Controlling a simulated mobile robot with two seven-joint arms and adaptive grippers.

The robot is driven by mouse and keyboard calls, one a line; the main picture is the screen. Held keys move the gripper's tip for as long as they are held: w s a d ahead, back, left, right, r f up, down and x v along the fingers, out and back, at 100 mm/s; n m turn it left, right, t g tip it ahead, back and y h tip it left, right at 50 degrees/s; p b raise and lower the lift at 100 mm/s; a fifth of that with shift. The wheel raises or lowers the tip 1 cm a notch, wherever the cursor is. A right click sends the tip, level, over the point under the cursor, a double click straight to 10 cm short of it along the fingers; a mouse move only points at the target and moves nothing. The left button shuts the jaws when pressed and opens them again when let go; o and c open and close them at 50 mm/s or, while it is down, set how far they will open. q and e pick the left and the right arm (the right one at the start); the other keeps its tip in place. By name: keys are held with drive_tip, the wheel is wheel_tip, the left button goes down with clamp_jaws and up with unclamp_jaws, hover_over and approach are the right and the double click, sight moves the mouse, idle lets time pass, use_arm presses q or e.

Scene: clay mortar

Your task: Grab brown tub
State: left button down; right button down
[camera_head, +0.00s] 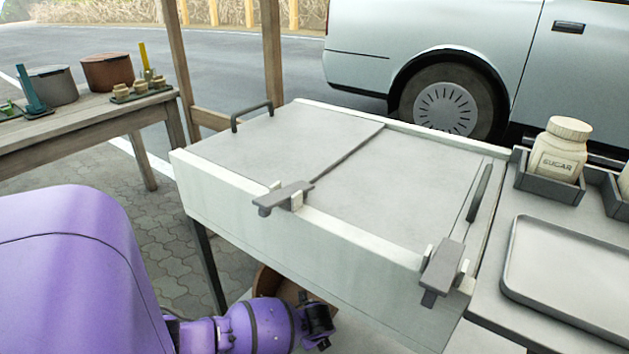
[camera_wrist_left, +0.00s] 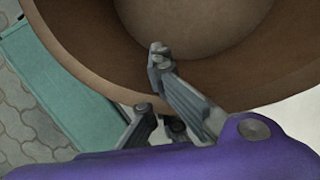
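The brown tub (camera_wrist_left: 85,35) fills the upper part of the left wrist view, seen from above into its round inside. In the head view only a bit of its brown rim (camera_head: 268,281) shows, low beside the light table and partly hidden by my left arm. My left gripper (camera_wrist_left: 152,80) is at the near rim of the tub. Its fingers are apart, one over the tub's inside and the other just outside the rim; I cannot tell whether they touch the wall. In the head view my left gripper (camera_head: 320,322) is dark and low by the tub. My right gripper is not in view.
A light table (camera_head: 320,235) with a flat lidded top and grey latches stands just above the tub. A sugar jar (camera_head: 559,150) and a grey tray (camera_head: 570,270) are at the right. A wooden table (camera_head: 90,120) with pots is at the back left. Paving (camera_head: 165,235) lies between.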

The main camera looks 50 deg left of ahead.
use_arm(q)
drive_tip(key=s+d+r+p, duration=0.6)
drive_tip(key=d+r+p, duration=0.1)
drive_tip(key=d+r, duration=0.4)
drive_tip(key=shift+d+r, duration=0.4)
drive_tip(key=shift+d, duration=0.45)
drive_tip(key=shift+s, duration=0.1)
drive_tip(key=c, duration=2.5)
unclamp_jaws()
drive_tip(key=o, duration=2)
